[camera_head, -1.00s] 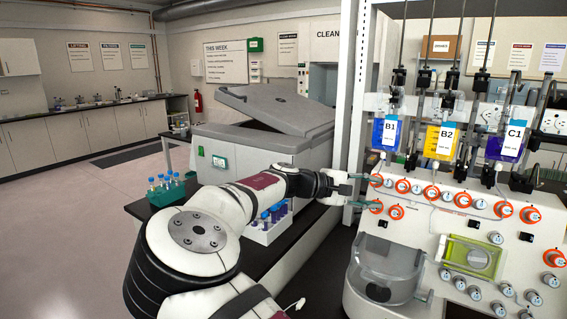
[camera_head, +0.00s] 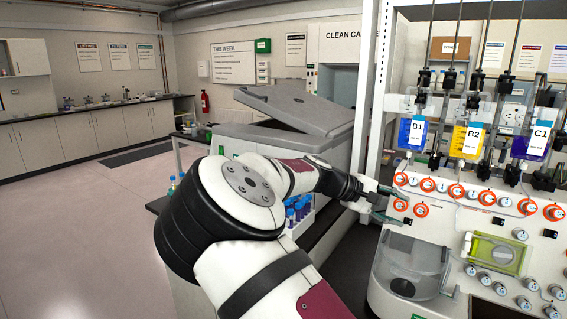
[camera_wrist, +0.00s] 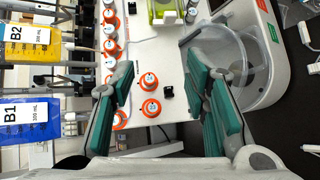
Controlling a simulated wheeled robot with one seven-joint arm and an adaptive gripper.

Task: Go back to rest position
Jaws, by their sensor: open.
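My gripper (camera_head: 398,205) is at the left front of the white cell processor (camera_head: 440,230), close to its orange-ringed knobs (camera_head: 401,179). In the wrist view my gripper (camera_wrist: 165,90) has its green-padded fingers spread apart, with nothing between them. Beyond the fingers an orange-ringed knob (camera_wrist: 151,108) shows on the panel. Whether a fingertip touches the panel I cannot tell. My arm reaches from the bottom of the head view toward the processor.
Bags B1 (camera_head: 411,134), B2 (camera_head: 467,138) and C1 (camera_head: 530,146) hang above the panel. A clear chamber (camera_head: 410,265) juts out below my gripper. A grey centrifuge (camera_head: 290,125) with a raised lid stands behind my arm. Floor at left is clear (camera_head: 80,240).

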